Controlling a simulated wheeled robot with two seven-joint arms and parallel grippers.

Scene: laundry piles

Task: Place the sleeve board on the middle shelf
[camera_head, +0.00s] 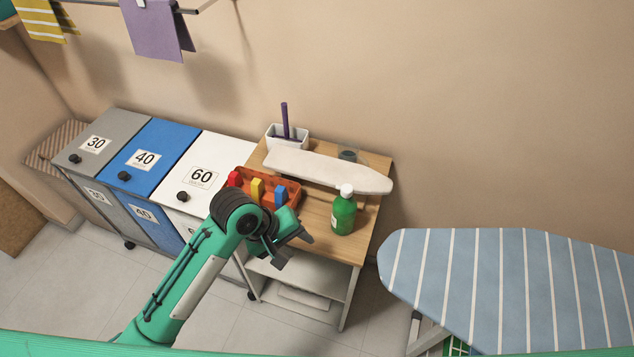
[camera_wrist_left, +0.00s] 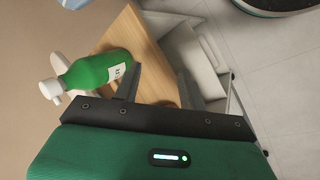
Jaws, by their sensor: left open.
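The sleeve board (camera_head: 330,170), a long pale padded board with a rounded right end, lies across the back of the wooden table top (camera_head: 368,204). White shelves (camera_head: 330,282) show under the table top; my arm hides part of them, and I cannot tell all their levels. My left gripper (camera_head: 292,243) is at the table's front edge, in front of and apart from the sleeve board. In the left wrist view my left gripper (camera_wrist_left: 160,82) is open and empty, with its fingers apart by the table edge and shelves. My right gripper is not in view.
A green bottle (camera_head: 343,212) stands on the table near the gripper. An orange tray (camera_head: 265,187) with coloured blocks and a white holder (camera_head: 287,137) are also on it. Numbered bins (camera_head: 150,155) stand left; a striped ironing board (camera_head: 500,275) stands right.

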